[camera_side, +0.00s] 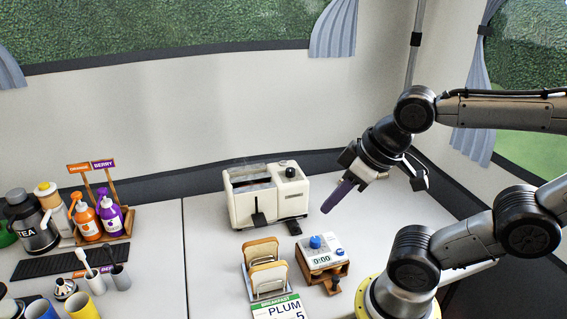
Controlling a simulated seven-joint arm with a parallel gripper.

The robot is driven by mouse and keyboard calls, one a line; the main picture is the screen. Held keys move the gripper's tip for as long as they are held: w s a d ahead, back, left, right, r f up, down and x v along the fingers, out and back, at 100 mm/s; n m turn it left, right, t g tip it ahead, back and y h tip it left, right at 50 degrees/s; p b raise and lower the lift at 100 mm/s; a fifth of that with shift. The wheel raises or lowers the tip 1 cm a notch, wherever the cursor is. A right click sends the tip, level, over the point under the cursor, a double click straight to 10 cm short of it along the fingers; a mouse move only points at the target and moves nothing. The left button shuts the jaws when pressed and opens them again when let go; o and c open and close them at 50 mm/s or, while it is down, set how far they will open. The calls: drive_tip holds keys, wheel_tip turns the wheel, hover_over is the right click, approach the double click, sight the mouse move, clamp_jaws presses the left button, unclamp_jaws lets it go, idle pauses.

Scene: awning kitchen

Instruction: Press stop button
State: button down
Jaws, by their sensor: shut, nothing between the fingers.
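A small white timer (325,262) on a wooden stand reads 0:00. It has a larger blue button or knob (315,241) on top and a smaller blue one (338,252) to its right on the front. Any stop marking is too small to read. My gripper (328,210) has purple fingers, shut and empty, angled down to the left. It is in the air above and behind the timer, right of the toaster, touching nothing that I can see.
A cream toaster (262,206) with a black knob and lever stands behind the timer. A rack with bread slices (267,272) and a breakfast card (278,308) stand to its left and front. Bottles, a tea flask and cups are at far left.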

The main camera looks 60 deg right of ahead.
idle(0.8)
drive_tip(key=w+a+r+m+t+y, duration=0.25)
drive_tip(key=w+r+m, duration=0.6)
drive_tip(key=w, duration=0.45)
drive_tip(key=w+d+m+t, duration=0.1)
drive_tip(key=w+d+m, duration=0.7)
drive_tip(key=w, duration=0.3)
drive_tip(key=w+d+f+m+t+h, duration=0.1)
drive_tip(key=w+d+f+m, duration=0.25)
drive_tip(key=d, duration=0.45)
drive_tip(key=w+d+f+m+h, duration=0.1)
drive_tip(key=w+d+f+m, duration=0.2)
drive_tip(key=d, duration=0.6)
drive_tip(key=s+d+f+m, duration=0.1)
drive_tip(key=d+f+m, duration=0.1)
drive_tip(key=d, duration=0.4)
drive_tip(key=s+d+f+m, duration=0.2)
drive_tip(key=d+f, duration=0.3)
drive_tip(key=d, duration=0.1)
drive_tip(key=shift+s+f+m+g+h, duration=0.2)
drive_tip(key=shift+s+m+g+h, duration=0.1)
drive_tip(key=shift+g+h, duration=0.15)
